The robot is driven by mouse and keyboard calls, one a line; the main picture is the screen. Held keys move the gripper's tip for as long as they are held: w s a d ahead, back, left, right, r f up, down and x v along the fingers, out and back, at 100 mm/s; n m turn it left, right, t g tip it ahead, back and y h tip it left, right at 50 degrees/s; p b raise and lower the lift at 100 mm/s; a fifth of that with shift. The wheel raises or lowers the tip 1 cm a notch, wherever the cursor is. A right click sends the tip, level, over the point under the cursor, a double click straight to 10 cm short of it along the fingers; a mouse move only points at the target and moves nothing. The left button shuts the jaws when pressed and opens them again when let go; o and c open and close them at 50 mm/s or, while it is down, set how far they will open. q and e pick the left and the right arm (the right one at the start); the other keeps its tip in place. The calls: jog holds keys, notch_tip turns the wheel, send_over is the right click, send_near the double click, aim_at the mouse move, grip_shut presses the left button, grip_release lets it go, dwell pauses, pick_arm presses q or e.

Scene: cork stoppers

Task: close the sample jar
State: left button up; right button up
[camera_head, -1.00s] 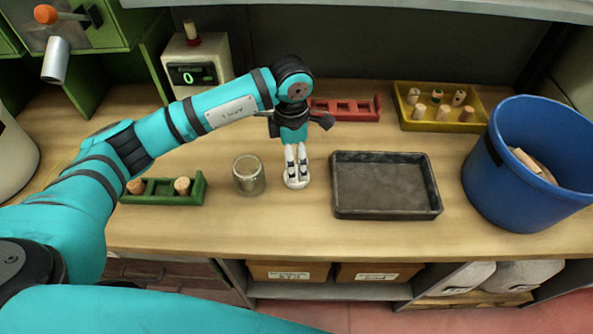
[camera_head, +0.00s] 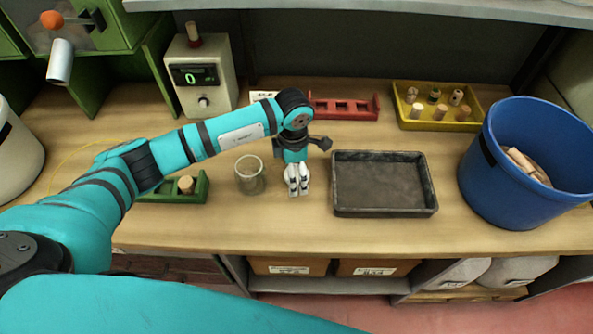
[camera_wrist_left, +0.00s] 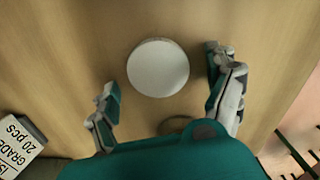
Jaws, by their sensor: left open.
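The sample jar (camera_head: 251,176) is clear glass, upright on the wooden bench, with no lid on its mouth. My left gripper (camera_head: 297,189) points down just right of the jar, apart from it. In the wrist view its fingers (camera_wrist_left: 168,88) are open and empty. A flat white round disc, like a jar lid (camera_wrist_left: 158,67), lies on the bench there, ahead of and between the fingertips. In the head view the gripper mostly hides the disc. My right gripper is not in view.
A dark tray (camera_head: 383,211) lies right of the gripper, with a blue bin (camera_head: 478,185) of corks beyond. A green rack (camera_head: 203,188) holding a cork is left of the jar. A red rack (camera_head: 371,108) and yellow tray (camera_head: 404,121) stand behind. A printed card (camera_wrist_left: 20,145) shows at lower left.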

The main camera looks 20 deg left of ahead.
pick_arm(q)
jog(key=c, duration=0.8)
jog(key=shift+r, duration=0.2)
jog(key=shift+w+r+b, duration=0.1)
jog(key=shift+r+b, duration=0.4)
jog(key=shift+r, duration=0.1)
jog(key=shift+s+r+b, duration=0.55)
jog(key=shift+r+b, duration=0.05)
jog(key=shift+r, duration=0.3)
jog(key=s+b, duration=0.1)
jog(key=s, duration=0.4)
jog(key=s+d+r+b, duration=0.1)
jog(key=s, duration=0.4)
jog(key=s+d+b, duration=0.1)
jog(key=s, duration=0.4)
jog(key=shift+r+b, duration=0.35)
